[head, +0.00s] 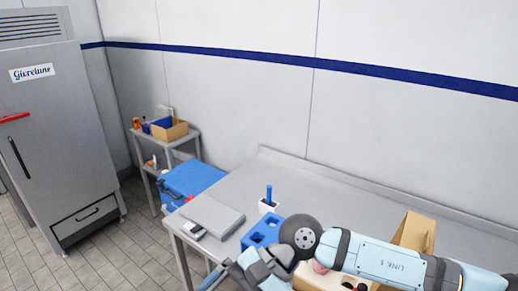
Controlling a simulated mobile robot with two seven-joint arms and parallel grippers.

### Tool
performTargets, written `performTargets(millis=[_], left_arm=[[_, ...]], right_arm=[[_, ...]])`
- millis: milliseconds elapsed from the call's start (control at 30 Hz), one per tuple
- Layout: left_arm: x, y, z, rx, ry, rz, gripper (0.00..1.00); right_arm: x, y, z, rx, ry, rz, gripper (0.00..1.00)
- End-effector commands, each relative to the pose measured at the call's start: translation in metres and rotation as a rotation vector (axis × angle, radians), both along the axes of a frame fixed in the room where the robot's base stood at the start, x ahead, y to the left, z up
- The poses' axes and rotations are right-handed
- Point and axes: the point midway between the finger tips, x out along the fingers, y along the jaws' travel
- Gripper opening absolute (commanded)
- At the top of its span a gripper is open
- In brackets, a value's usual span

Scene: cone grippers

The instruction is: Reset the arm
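One of my arms, light blue with dark joints (375,258), reaches in from the right, low over the front of a grey table (300,192). It bends at a dark round joint (302,236), and more light blue and grey arm parts show at the bottom middle. No gripper fingertips can be made out, so I see neither gripper nor anything held. My arm hides part of the table's front and right side.
On the table are a blue block with holes (262,232), a white holder (268,206) with a blue stick, a flat grey device (213,214) and a cardboard box (416,232) behind my arm. A side table (160,137), blue cooler (190,180) and steel cabinet (55,130) stand left.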

Motion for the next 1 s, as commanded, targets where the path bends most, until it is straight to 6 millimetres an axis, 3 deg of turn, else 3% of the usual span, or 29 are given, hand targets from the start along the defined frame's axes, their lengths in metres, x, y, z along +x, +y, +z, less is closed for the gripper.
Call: performTargets(millis=[100,200,333,433,567,667,767,800,867,1000], left_arm=[[-0.003,0.000,-0.004,0.001,0.005,-0.001,0.98],[-0.004,0.001,-0.006,0.002,0.010,-0.002,0.98],[-0.005,0.000,-0.007,0.002,0.011,-0.003,0.98],[-0.005,0.000,-0.008,0.002,0.011,-0.003,0.98],[-0.004,0.000,-0.010,0.001,0.011,-0.003,0.98],[-0.004,-0.001,-0.011,0.001,0.011,-0.005,0.98],[-0.004,-0.001,-0.012,0.001,0.010,-0.005,0.98],[-0.004,-0.001,-0.012,0.001,0.010,-0.005,0.98],[-0.003,-0.001,-0.012,0.001,0.009,-0.005,0.98],[-0.002,-0.001,-0.012,-0.001,0.007,-0.006,0.98]], right_arm=[[-0.012,0.021,0.018,0.154,0.399,-0.177,1.00],[-0.006,0.027,0.033,0.260,0.750,-0.316,1.00],[0.018,0.017,0.039,0.378,1.231,-0.473,1.00],[0.042,-0.001,0.028,0.461,1.618,-0.573,1.00],[0.070,-0.039,-0.010,0.569,2.131,-0.670,1.00],[0.082,-0.074,-0.057,0.664,2.531,-0.713,1.00],[0.080,-0.114,-0.116,0.781,2.931,-0.720,1.00],[0.075,-0.130,-0.142,-0.766,-2.833,0.651,1.00],[0.062,-0.153,-0.180,-0.736,-2.627,0.538,1.00],[0.017,-0.199,-0.254,-0.694,-2.212,0.327,1.00]])
